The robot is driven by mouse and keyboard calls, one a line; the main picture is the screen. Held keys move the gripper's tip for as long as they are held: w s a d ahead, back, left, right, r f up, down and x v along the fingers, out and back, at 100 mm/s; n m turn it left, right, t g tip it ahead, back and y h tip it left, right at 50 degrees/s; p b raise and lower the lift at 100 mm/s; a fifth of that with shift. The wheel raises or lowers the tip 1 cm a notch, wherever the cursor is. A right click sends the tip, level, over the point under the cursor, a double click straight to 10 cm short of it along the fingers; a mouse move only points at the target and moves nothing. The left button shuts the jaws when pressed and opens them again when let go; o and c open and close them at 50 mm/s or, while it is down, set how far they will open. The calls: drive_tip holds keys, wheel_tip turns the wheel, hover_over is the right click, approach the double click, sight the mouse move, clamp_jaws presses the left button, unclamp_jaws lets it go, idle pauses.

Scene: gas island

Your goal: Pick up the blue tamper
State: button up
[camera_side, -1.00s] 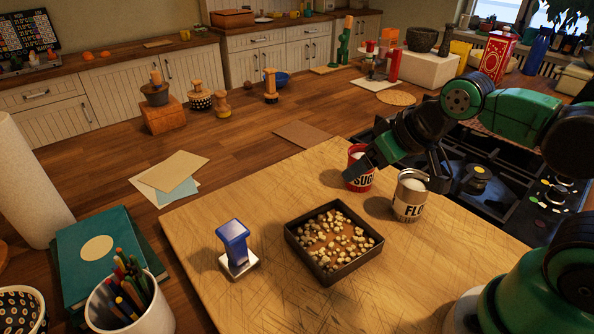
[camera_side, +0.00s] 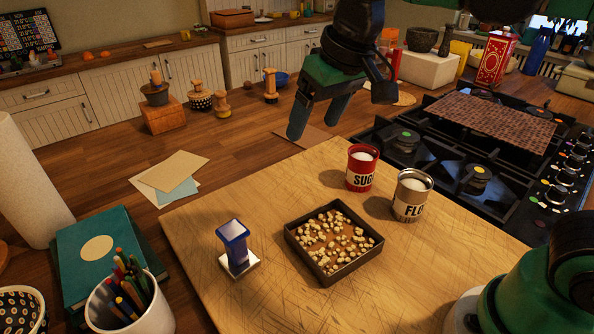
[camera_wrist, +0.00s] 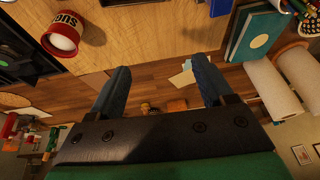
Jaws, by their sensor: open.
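The blue tamper (camera_side: 233,243) stands upright on the wooden board (camera_side: 420,290), at its left part. It has a blue top and stem on a pale square base. My gripper (camera_side: 318,122) is open and empty, high up beyond the far edge of the board, up and to the right of the tamper. In the wrist view my gripper (camera_wrist: 160,80) shows two blue fingers spread wide with nothing between them.
A dark square tray (camera_side: 346,268) with pale crumbly pieces sits right of the tamper. A red sugar tin (camera_side: 360,172) and a flour tin (camera_side: 409,198) stand behind it. A pencil cup (camera_side: 130,308) and teal books (camera_side: 95,250) are at left. The stove (camera_side: 480,150) is at right.

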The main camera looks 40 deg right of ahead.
drive_tip(key=w+a+g, duration=0.2)
drive_tip(key=w+a, duration=0.1)
drive_tip(key=a, duration=0.5)
drive_tip(key=g, duration=0.2)
approach(238, 250)
drive_tip(key=shift+n+h, duration=0.3)
drive_tip(key=shift+h, duration=0.1)
drive_tip(key=f, duration=1.1)
drive_tip(key=shift+w+a+f, duration=0.2)
drive_tip(key=shift+w, duration=0.2)
clamp_jaws()
